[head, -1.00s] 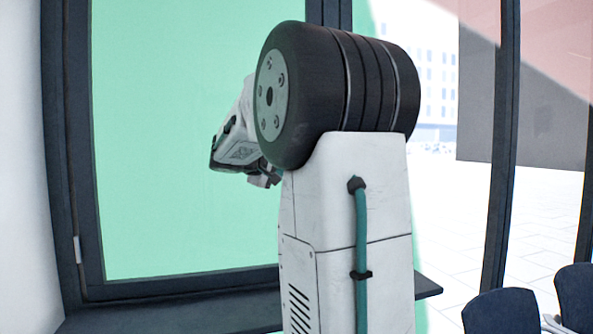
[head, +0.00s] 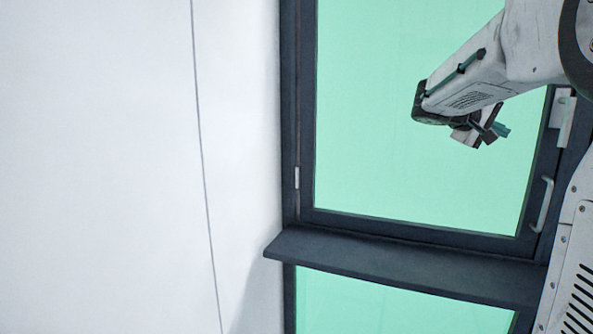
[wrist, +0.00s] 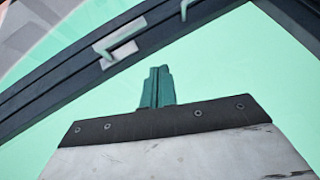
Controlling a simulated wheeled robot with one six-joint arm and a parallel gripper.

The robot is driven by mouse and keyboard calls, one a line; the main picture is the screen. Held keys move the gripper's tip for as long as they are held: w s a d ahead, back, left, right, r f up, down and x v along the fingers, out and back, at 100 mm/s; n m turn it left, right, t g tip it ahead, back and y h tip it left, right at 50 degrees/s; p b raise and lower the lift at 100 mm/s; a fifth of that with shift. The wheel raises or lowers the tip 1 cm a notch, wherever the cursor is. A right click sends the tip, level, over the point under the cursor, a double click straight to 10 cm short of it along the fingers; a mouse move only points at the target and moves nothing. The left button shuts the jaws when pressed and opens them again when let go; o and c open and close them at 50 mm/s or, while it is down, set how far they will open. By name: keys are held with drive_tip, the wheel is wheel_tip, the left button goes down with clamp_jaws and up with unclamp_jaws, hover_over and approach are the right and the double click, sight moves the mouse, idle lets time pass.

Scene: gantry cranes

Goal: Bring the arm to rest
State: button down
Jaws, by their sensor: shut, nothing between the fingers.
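My gripper (head: 502,131) is at the upper right of the head view, at the end of my white arm, in front of a green-tinted window pane. Its teal fingers are small there. In the wrist view the two teal fingers (wrist: 157,87) stand side by side, pressed together with nothing between them. Part of my arm is cut off by the right edge of the head view.
A dark window frame (head: 294,120) surrounds the green pane (head: 400,170). A pale handle (head: 543,206) is on its right side. A dark ledge (head: 400,268) runs below. A bare white wall (head: 110,170) fills the left.

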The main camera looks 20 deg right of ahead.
drive_tip(key=s+a+f+y, duration=0.3)
drive_tip(key=a+f, duration=0.2)
drive_tip(key=f, duration=0.1)
drive_tip(key=s+a+f+y, duration=0.3)
drive_tip(key=a+f, duration=0.3)
drive_tip(key=s+a+f+n+t+y, duration=0.1)
drive_tip(key=s+a+f+y, duration=0.2)
drive_tip(key=a, duration=0.7)
drive_tip(key=s+a+f+n+t+y, duration=0.1)
drive_tip(key=s+a+f, duration=0.3)
drive_tip(key=a, duration=0.5)
drive_tip(key=s+a+f+n+t+y, duration=0.1)
drive_tip(key=s+a+f+y, duration=0.2)
drive_tip(key=s+a, duration=0.3)
drive_tip(key=a+y, duration=0.1)
drive_tip(key=a, duration=0.3)
drive_tip(key=shift+s+a+f+n+y, duration=0.25)
drive_tip(key=shift+a+f+n+y, duration=0.05)
drive_tip(key=shift+f, duration=0.1)
drive_tip(key=shift+d, duration=0.1)
